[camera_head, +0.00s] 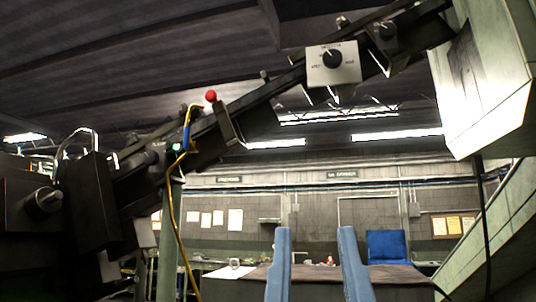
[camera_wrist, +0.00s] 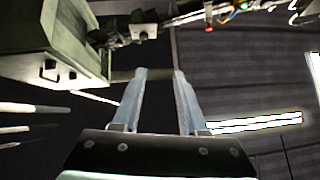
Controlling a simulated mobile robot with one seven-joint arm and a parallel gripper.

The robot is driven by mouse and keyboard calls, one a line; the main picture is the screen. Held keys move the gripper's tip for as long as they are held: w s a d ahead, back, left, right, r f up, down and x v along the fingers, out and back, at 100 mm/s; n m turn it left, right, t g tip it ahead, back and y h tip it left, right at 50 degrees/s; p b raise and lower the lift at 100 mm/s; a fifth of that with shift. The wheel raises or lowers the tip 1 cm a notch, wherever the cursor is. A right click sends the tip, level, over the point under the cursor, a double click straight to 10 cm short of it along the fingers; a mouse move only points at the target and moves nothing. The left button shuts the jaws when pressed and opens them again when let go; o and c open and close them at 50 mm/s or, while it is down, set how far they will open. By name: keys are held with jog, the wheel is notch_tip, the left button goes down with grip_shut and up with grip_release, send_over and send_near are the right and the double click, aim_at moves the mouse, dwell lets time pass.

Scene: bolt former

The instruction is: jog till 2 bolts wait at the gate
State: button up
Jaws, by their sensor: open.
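A dark sloping rail (camera_head: 265,98) climbs from lower left to upper right in the head view. A pale box with a black selector knob (camera_head: 333,60) sits on it, with a second dark knob (camera_head: 384,33) higher up. Lower down are a red ball knob (camera_head: 211,96) and a small green-lit control (camera_head: 176,146). I cannot make out any bolts, nor tell which part is the gate. My gripper (camera_head: 314,230) is open and empty, its blue fingers pointing up below the rail, apart from it. In the wrist view my gripper (camera_wrist: 160,74) points toward the selector box (camera_wrist: 143,31).
A pale machine housing (camera_head: 484,75) fills the upper right. A dark block with a round knob (camera_head: 44,201) stands at the left. A yellow cable (camera_head: 172,215) hangs from the rail near a green post. Behind are a workbench and a blue chair (camera_head: 387,246).

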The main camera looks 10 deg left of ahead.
jog(key=shift+c, duration=0.3)
grip_shut()
dwell(1.3)
